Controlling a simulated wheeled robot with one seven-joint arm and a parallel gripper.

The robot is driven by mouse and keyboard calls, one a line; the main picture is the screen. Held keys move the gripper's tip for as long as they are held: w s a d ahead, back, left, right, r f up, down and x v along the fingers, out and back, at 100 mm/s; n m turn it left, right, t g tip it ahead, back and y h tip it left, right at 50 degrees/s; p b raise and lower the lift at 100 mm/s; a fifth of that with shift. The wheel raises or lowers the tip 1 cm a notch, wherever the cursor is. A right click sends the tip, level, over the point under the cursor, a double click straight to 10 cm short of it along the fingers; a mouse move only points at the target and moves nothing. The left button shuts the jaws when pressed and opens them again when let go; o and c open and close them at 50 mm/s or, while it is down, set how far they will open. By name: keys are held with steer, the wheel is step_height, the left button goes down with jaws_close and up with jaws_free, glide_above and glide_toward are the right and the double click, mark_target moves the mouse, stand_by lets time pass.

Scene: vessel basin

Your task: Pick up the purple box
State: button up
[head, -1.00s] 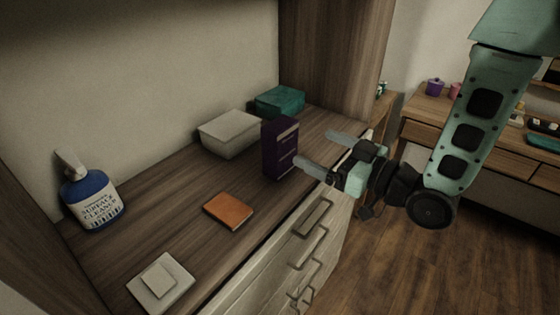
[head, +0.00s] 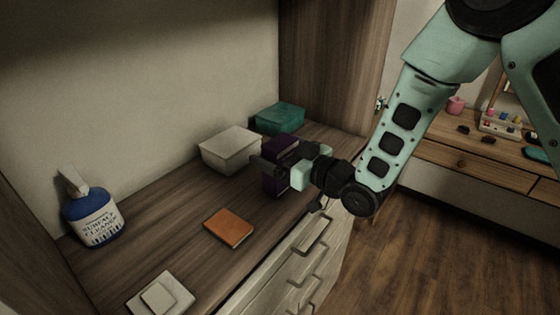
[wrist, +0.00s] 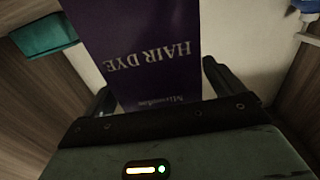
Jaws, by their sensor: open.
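The purple box (head: 274,178) stands upright on the wooden counter, partly hidden behind my gripper in the head view. In the wrist view the purple box (wrist: 145,50) fills the middle, with the words "HAIR DYE" upside down. My gripper (head: 270,160) is open. In the wrist view its two fingers (wrist: 158,85) lie on either side of the box, with the box between them. A gap shows beside the right finger; whether the left finger touches the box I cannot tell.
A pale lidded box (head: 230,150) and a teal box (head: 280,118) stand behind the purple box. An orange notebook (head: 229,227), a blue cleaner bottle (head: 95,215) and a white switch-like plate (head: 160,296) lie to the left. Drawer handles (head: 312,232) line the front.

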steer(key=shift+w+a, duration=0.45)
steer(key=shift+a, duration=0.05)
steer(key=c, duration=1.2)
steer(key=shift+o, duration=0.2)
steer(key=shift+r, duration=0.1)
